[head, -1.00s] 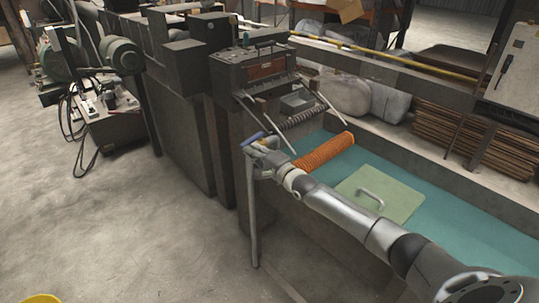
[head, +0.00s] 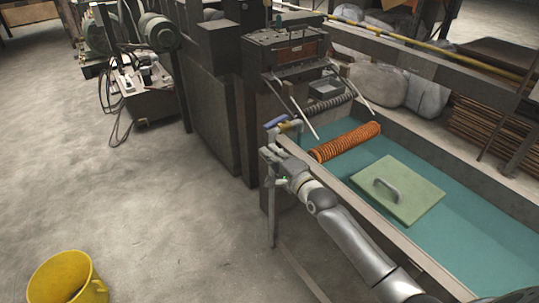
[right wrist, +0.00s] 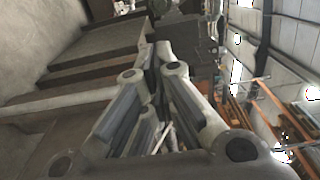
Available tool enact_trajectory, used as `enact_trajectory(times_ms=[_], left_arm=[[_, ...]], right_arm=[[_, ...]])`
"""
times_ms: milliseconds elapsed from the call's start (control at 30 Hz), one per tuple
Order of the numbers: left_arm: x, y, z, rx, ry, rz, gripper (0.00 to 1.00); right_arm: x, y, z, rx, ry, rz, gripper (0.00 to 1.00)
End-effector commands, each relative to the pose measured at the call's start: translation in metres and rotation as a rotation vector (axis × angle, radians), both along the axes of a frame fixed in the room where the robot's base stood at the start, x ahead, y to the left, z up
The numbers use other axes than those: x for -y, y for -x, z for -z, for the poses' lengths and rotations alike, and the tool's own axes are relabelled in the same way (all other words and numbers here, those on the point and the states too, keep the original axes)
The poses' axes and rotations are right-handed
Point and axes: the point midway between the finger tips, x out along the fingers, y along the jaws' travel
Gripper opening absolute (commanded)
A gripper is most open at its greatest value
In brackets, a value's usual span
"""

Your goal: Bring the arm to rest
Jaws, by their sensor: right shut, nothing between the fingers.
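My right arm comes in from the lower right of the head view. Its gripper (head: 268,152) is near the near edge of the teal trough, beside a grey post. The right wrist view shows its fingers (right wrist: 155,52) closed together with nothing between them. An orange mesh tube (head: 345,142) lies on the teal trough floor (head: 480,240), apart from the gripper and to its right. My left gripper is not in view.
A green plate with a grey handle (head: 398,190) lies in the trough beside my right arm. A dark machine with rods (head: 287,55) stands at the trough's far left end. A yellow bucket (head: 66,277) stands on the floor at lower left. The concrete floor at left is open.

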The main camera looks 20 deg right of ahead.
Motion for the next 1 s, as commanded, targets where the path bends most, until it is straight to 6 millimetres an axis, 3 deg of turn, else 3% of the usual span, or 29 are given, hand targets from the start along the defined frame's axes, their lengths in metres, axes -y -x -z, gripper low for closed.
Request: enact_trajectory(times_ms=[300, 700, 767, 867, 1000], left_arm=[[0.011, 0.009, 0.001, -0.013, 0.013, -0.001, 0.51], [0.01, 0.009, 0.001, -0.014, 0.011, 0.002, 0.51], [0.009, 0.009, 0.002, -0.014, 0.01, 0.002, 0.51], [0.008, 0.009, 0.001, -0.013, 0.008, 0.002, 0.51], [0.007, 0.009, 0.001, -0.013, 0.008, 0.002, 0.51]], right_arm=[[-0.007, 0.006, -0.001, 0.001, 0.002, 0.002, 0.0], [-0.006, 0.007, 0.005, -0.007, 0.01, 0.003, 0.0], [-0.005, 0.008, 0.019, -0.027, 0.034, 0.008, 0.0], [-0.002, 0.016, 0.064, -0.091, 0.124, 0.019, 0.0], [0.004, 0.046, 0.161, -0.234, 0.336, 0.012, 0.0]])
